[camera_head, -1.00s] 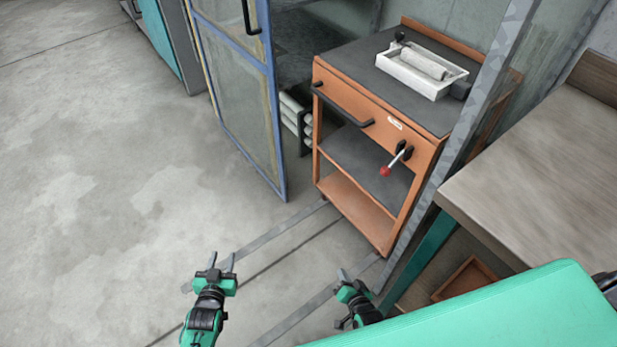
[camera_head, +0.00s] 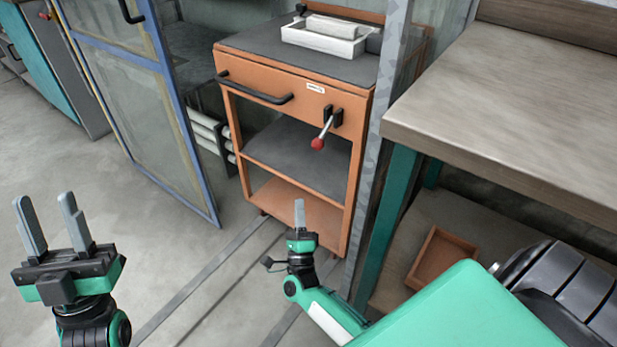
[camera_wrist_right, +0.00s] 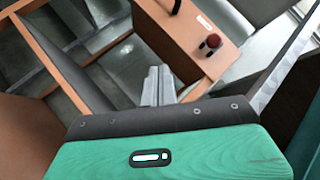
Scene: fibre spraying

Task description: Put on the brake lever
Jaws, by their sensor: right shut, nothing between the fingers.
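The brake lever (camera_head: 322,131) is a short metal rod with a red ball knob on the front right of the orange cart (camera_head: 300,100). It slants down and outward from a black bracket. Its red knob also shows in the right wrist view (camera_wrist_right: 212,41). My right gripper (camera_head: 299,212) is shut and empty, below and in front of the lever, apart from it. Its closed fingers show in the right wrist view (camera_wrist_right: 158,85). My left gripper (camera_head: 48,224) is open and empty at the lower left, over the floor, far from the cart.
A white tray (camera_head: 325,45) with a roll sits on top of the cart. A blue-framed door (camera_head: 150,110) stands open on the left. A metal post (camera_head: 390,75) and a wooden workbench (camera_head: 500,120) are close on the right. Floor at the left is clear.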

